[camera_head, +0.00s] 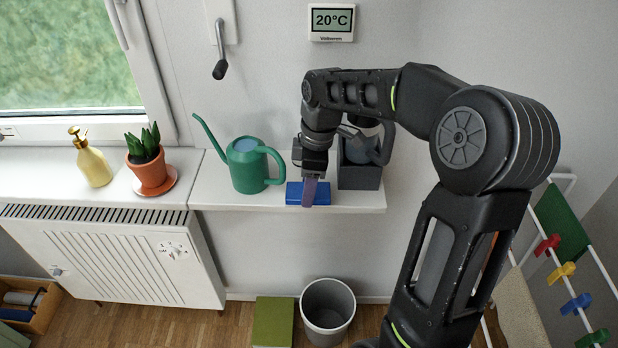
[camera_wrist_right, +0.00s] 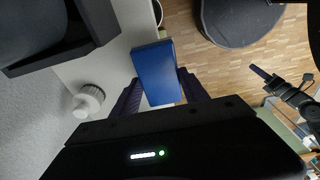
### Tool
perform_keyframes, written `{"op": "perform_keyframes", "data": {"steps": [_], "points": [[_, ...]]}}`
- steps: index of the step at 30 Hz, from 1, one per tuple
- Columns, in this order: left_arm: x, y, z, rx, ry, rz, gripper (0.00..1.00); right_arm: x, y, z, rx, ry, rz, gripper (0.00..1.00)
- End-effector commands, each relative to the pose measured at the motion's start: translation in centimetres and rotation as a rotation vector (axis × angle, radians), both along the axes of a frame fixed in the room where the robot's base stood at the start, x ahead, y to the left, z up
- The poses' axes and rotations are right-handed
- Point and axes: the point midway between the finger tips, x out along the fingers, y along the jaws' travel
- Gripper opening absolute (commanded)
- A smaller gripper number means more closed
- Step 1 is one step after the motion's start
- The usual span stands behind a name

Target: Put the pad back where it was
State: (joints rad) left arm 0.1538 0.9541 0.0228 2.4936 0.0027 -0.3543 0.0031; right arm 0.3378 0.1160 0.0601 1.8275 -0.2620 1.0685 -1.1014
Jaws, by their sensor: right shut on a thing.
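The blue pad (camera_head: 294,195) is a flat block at the front of the white shelf, between the green watering can and a dark grey box. My right gripper (camera_head: 310,190) points down at it, and one purple finger shows in front of it. In the right wrist view the pad (camera_wrist_right: 157,72) sits between the two purple fingers of my right gripper (camera_wrist_right: 160,92), which is shut on it. I cannot tell whether the pad touches the shelf. A dark gripper (camera_wrist_right: 285,85), apparently my left one, shows small at the right of the wrist view; its opening is unclear.
The green watering can (camera_head: 248,168) stands close left of the pad. The grey box (camera_head: 360,178) stands close right, partly behind my arm. A potted plant (camera_head: 150,165) and yellow dispenser (camera_head: 93,164) are farther left. A grey bin (camera_head: 328,330) stands below.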

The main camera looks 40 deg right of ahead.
Motion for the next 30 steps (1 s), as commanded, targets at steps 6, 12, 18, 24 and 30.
{"op": "perform_keyframes", "data": {"steps": [6, 12, 18, 24, 30], "points": [[-0.1, 0.0, 1.2, 0.003, 0.003, 0.001, 0.0, 2.1, -1.7, 0.2, 0.001, 0.003, -0.002, 0.2], [-0.2, 0.1, 1.6, 0.004, 0.007, 0.002, 0.0, 2.6, -2.0, -1.4, 0.001, 0.001, -0.001, 0.2], [-0.2, 0.1, 1.5, 0.004, 0.007, 0.002, 0.0, 2.6, -2.0, -1.5, 0.0, 0.0, -0.001, 0.2], [-0.2, 0.1, 1.5, 0.004, 0.007, 0.002, 0.0, 2.6, -2.0, -1.5, 0.001, 0.001, 0.0, 0.68], [-0.2, 0.1, 1.5, 0.004, 0.007, 0.002, 0.0, 2.6, -2.0, -1.5, 0.0, 0.0, 0.0, 0.74]]}}
